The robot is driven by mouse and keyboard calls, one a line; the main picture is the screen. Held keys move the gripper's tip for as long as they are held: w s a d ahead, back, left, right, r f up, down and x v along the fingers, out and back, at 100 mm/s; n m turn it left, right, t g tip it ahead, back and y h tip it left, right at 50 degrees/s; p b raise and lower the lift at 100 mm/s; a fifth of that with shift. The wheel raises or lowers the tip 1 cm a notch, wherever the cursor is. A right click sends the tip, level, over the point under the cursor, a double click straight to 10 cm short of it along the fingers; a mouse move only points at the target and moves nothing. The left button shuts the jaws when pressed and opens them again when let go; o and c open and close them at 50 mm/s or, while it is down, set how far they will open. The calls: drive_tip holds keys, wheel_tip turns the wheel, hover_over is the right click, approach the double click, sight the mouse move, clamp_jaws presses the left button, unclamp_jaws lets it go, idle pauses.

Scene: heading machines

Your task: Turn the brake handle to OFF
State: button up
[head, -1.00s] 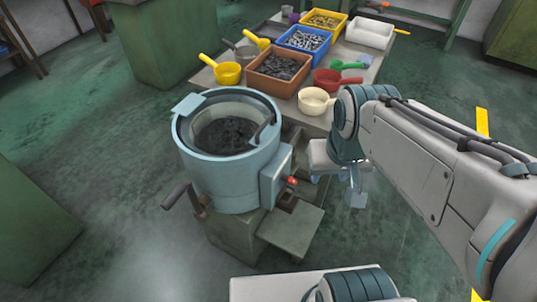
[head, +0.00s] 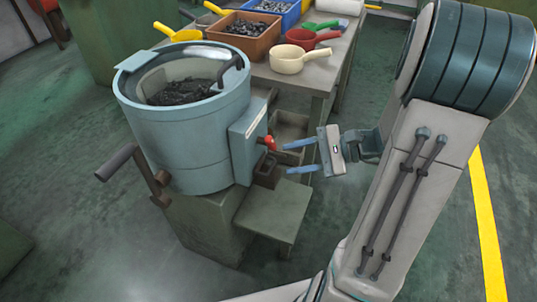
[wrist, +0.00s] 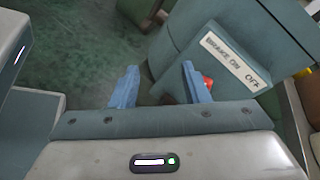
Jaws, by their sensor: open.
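The blue-grey drum machine (head: 180,130) stands on a green base. On its right side is a box (head: 246,140) with the red-tipped brake handle (head: 268,142) sticking out.
A dark crank handle (head: 117,162) sticks out at the machine's left. A green ledge (head: 268,208) lies below the box, beside a small spout. Behind stands a table (head: 317,78) with an orange bin (head: 243,39), a cream scoop (head: 287,64) and other scoops. Floor on the right is clear.

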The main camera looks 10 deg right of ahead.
sight(275, 145)
drive_tip(key=w+d+f+m+t+b, duration=0.4)
drive_tip(key=d+f+m+t, duration=0.15)
drive_tip(key=d+t, duration=0.2)
drive_tip(key=shift+n+g+y, duration=0.3)
drive_tip(key=shift+n+g, duration=0.05)
drive_tip(key=shift+g, duration=0.1)
drive_tip(key=b+x, duration=0.1)
drive_tip(key=x, duration=0.3)
drive_tip(key=b+x, duration=0.1)
drive_tip(key=x, duration=0.3)
drive_tip(key=b+x, duration=0.1)
drive_tip(key=x, duration=0.4)
drive_tip(key=shift+w+a+f, duration=0.1)
drive_tip(key=shift+f, duration=0.2)
clamp_jaws()
